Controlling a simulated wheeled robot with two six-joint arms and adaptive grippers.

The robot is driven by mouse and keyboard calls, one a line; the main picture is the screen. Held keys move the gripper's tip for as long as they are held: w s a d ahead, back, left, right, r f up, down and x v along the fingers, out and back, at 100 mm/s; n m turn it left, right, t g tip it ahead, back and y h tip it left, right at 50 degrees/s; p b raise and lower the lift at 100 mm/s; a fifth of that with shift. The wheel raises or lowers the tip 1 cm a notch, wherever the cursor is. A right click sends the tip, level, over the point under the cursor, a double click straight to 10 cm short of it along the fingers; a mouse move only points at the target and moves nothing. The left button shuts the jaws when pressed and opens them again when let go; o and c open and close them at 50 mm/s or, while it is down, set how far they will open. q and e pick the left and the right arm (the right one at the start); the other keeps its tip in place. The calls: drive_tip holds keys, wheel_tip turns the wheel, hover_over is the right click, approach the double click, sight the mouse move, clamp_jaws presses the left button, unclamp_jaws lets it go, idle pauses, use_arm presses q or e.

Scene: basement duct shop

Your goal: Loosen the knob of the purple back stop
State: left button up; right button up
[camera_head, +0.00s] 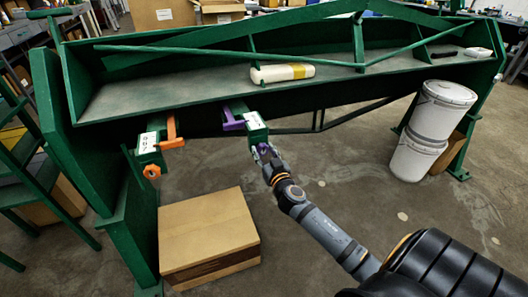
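The purple back stop (233,122) sits on a green bracket with a white label (255,121) at the front edge of the green machine (205,88). My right gripper (265,151) reaches up from the lower right, with its fingertips just below this bracket. A small bit of purple shows at the fingertips, likely the knob, mostly hidden by the fingers. I cannot tell whether the fingers are closed on it. My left gripper is out of view.
An orange back stop (172,131) with an orange knob (152,171) is to the left. A cardboard box (208,228) stands on the floor below. Stacked white buckets (428,128) stand at right. A pale bottle (281,74) lies on the machine's ledge.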

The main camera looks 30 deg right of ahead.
drive_tip(key=c, duration=0.4)
